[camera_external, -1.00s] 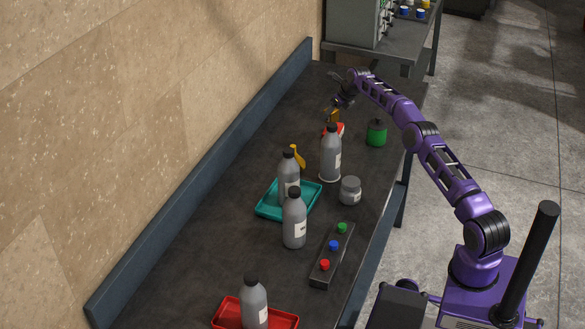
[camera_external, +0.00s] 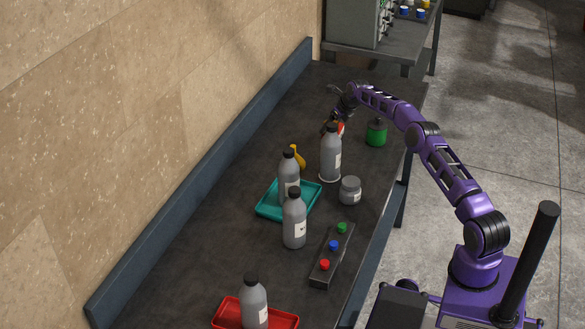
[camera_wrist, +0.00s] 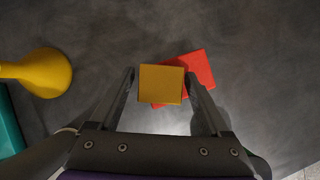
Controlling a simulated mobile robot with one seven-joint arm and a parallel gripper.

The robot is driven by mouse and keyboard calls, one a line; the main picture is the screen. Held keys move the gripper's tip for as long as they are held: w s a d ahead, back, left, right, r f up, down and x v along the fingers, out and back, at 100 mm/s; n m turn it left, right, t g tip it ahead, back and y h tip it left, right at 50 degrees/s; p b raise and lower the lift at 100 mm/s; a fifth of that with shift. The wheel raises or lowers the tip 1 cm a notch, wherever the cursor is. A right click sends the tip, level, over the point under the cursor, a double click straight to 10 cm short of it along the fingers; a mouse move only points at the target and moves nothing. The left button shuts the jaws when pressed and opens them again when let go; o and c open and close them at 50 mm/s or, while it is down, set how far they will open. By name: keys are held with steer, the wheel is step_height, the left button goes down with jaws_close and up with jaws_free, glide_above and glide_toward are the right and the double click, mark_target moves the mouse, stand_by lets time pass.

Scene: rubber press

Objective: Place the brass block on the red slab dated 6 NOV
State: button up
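The brass block (camera_wrist: 160,84) shows in the wrist view as a yellow square between the two fingers of my gripper (camera_wrist: 160,76). A thin gap seems to show on each side of it, so the fingers look open around it. The red slab (camera_wrist: 200,68) lies under the block, turned at an angle, its right part uncovered. No date is readable on it. In the external view my gripper (camera_external: 331,128) is low over the bench, behind a grey bottle, and a bit of the red slab (camera_external: 340,128) shows beside it. The block cannot be made out there.
A grey bottle (camera_external: 331,155) stands close in front of the slab, a green container (camera_external: 376,133) to its right. A yellow funnel-like thing (camera_external: 297,157), teal tray (camera_external: 266,206), grey jar (camera_external: 350,192) and button box (camera_external: 320,272) are nearer.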

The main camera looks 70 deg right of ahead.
steer(key=shift+r, duration=0.1)
steer(key=shift+s+r, duration=0.2)
steer(key=shift+r, duration=0.35)
steer(key=b+v, duration=0.1)
steer(key=v, duration=1)
steer(key=shift+a, duration=0.15)
